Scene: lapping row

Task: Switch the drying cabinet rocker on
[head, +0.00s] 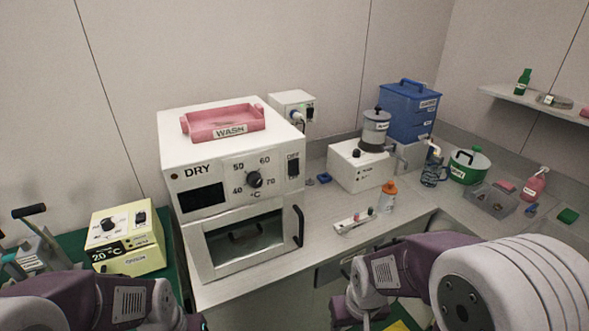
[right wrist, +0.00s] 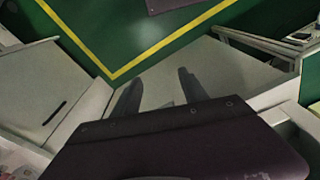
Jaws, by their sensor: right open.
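The white drying cabinet (head: 190,155), marked DRY, stands on the bench left of centre in the head view. Its dark rocker (head: 293,166) is at the upper right of the front, right of the black dial (head: 254,180); its position is too small to tell. The cabinet door with its dark handle (head: 298,226) is shut. My right gripper (right wrist: 159,90) is open and empty in the right wrist view, over green floor with a yellow line, away from the cabinet. My left arm enters at the lower left of the head view; its gripper is out of frame.
A pink WASH tray (head: 222,122) sits on the cabinet. A yellow unit (head: 128,238) stands left of it. Right of it are a white device (head: 357,167), an orange-capped bottle (head: 387,197) and a small white strip (head: 355,222). The bench just right of the door is mostly clear.

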